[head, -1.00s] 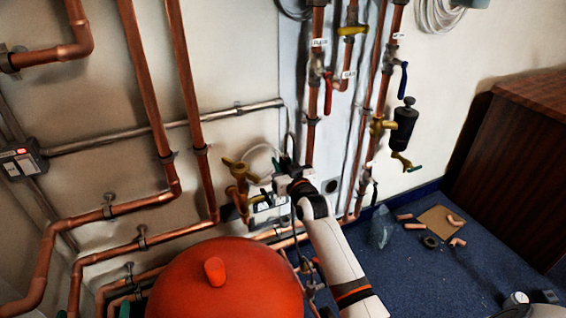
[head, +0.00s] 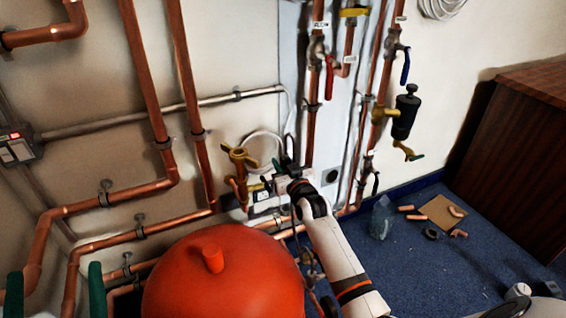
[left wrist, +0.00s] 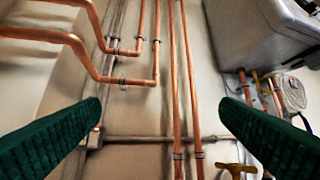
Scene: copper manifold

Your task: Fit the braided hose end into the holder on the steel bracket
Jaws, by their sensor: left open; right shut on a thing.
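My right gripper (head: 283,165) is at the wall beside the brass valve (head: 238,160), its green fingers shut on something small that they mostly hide. A pale, thin hose (head: 262,136) loops between the valve and this gripper and looks like the braided hose; its end is hidden at the fingers. A small fitting with a pale face (head: 264,196) sits just below and left of the gripper; I cannot tell whether it is the steel bracket's holder. My left gripper (head: 56,285) is open and empty at the bottom left, apart from the pipes. Its green fingers (left wrist: 160,122) spread wide in the left wrist view.
A red rounded vessel (head: 222,275) stands in front of the wall pipes. Copper pipes with red (head: 329,78) and blue (head: 405,65) valve levers rise behind my right arm. Cut copper pieces lie by a brown board (head: 440,212) on the blue floor. A wooden cabinet (head: 530,170) stands right.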

